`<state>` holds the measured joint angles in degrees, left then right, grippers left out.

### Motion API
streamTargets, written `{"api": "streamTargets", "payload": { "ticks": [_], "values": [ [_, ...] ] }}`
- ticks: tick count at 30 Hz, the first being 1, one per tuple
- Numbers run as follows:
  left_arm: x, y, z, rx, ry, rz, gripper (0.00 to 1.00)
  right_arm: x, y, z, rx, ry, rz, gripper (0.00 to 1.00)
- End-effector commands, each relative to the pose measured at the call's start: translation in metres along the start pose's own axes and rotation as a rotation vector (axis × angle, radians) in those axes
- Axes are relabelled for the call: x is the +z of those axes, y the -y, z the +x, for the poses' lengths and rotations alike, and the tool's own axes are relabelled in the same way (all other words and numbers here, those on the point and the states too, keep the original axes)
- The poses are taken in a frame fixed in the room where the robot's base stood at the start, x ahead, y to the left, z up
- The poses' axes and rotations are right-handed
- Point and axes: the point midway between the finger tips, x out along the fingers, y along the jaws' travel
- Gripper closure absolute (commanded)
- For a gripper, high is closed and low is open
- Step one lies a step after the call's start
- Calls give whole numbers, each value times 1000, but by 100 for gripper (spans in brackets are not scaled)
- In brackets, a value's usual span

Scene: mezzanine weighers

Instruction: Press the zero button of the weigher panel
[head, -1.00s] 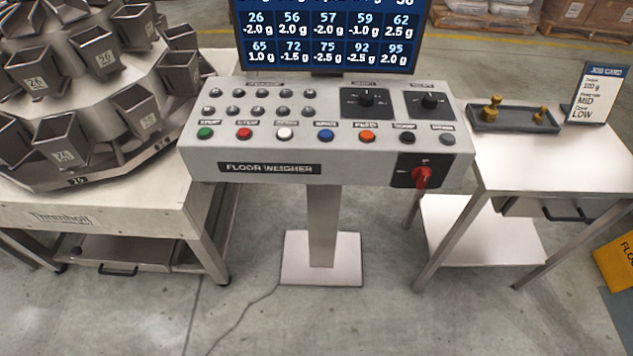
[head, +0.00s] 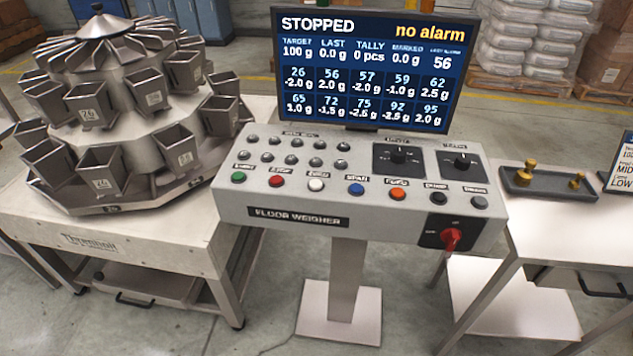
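The weigher panel (head: 390,216) is a grey sloped console on a post, labelled FLOOR WEIGHER, in the middle of the head view. Its front row holds a green button (head: 239,177), a red button (head: 276,181), a white button (head: 316,184), a blue button (head: 356,188), an orange button (head: 397,193) and two black buttons. The small labels above them are too blurred to read surely, so I cannot tell which is zero. The screen (head: 362,65) reads STOPPED and no alarm. Neither of my grippers is in view.
A multi-bucket weigher (head: 118,115) stands on a table (head: 180,236) at left. At right a side table (head: 560,235) bears a grey tray (head: 545,190) with brass weights and a job card. A red rotary switch (head: 451,238) sits on the panel's front. The floor before the panel is clear.

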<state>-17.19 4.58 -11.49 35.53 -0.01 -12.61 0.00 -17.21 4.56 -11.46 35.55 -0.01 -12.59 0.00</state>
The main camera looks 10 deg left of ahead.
Motion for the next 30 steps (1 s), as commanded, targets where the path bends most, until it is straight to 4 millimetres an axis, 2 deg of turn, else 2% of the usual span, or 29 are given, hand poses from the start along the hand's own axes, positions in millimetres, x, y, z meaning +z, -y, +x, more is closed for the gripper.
{"api": "streamTargets", "payload": {
  "ticks": [2,14,30],
  "values": [
    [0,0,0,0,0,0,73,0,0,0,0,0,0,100],
    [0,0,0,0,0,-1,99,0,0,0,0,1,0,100],
    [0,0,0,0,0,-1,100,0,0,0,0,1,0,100]
  ]
}}
